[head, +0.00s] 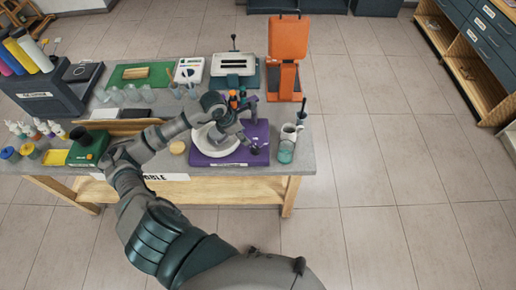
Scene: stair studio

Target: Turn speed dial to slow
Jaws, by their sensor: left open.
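A purple machine base (213,160) with a white round dish (201,143) sits on the grey worktable, near its right front. My left gripper (244,140) is open above the purple base, to the right of the dish. A small dark knob-like part (256,149) is by the fingertips; I cannot tell its setting or whether the fingers touch it. The gripper hides part of the dish and base. My right gripper is out of view.
On the worktable (313,153), an orange stand (283,62) is behind the base, and a cup (287,145) with teal at its bottom is at the right edge. A white box with a dial (189,70) and several clear cups are behind. Open floor lies to the right.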

